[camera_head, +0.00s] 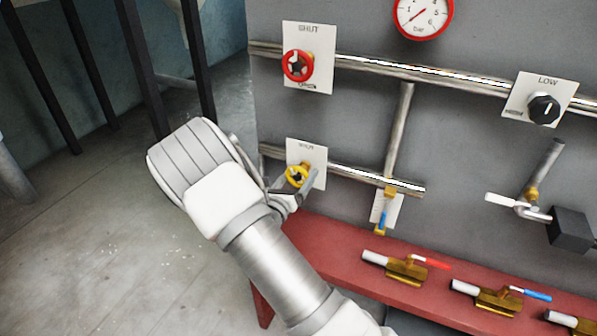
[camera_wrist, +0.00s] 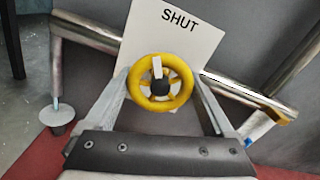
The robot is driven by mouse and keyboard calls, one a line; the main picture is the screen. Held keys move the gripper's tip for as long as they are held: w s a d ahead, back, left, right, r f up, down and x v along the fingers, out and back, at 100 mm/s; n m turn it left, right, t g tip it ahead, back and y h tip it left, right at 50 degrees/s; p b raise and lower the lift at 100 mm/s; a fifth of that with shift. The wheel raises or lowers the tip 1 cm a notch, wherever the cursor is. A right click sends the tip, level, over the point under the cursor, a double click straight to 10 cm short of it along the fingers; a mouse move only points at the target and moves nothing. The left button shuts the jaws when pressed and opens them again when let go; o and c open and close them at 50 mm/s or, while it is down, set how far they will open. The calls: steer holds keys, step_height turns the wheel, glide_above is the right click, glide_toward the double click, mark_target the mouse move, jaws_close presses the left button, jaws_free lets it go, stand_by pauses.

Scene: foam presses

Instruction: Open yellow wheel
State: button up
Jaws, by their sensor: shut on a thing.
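The yellow wheel (camera_head: 292,171) sits on the lower pipe in front of a white plate (camera_head: 317,154) marked SHUT at the top. In the wrist view the yellow wheel (camera_wrist: 159,104) faces me, with spokes, a dark hub and a white mark pointing up towards the word SHUT. My gripper (camera_wrist: 160,82) has one finger on each side of the rim, left and right, and is shut on the wheel. The plate's lower part is hidden in the wrist view.
A red wheel (camera_head: 298,66) is above on the upper pipe (camera_head: 440,75). A black knob (camera_head: 543,108) and gauge (camera_head: 422,14) are further right. A red ledge (camera_head: 335,258) with several valves runs below. A blue-handled valve (camera_head: 382,212) is close right of the wheel.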

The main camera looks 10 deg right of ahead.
steer(key=n+p, duration=0.4)
steer(key=n, duration=0.2)
steer(key=shift+r+n, duration=0.15)
steer(key=shift+n, duration=0.15)
steer(key=n+p, duration=0.3)
steer(key=n, duration=0.2)
steer(key=shift+n, duration=0.4)
steer(key=o, duration=1.1)
steer(key=shift+s, duration=0.1)
steer(key=b+v, duration=0.1)
steer(key=v, duration=1.6)
steer(key=shift+s+a+b, duration=0.1)
steer(key=shift+s+b, duration=0.05)
steer(key=shift+b, duration=0.25)
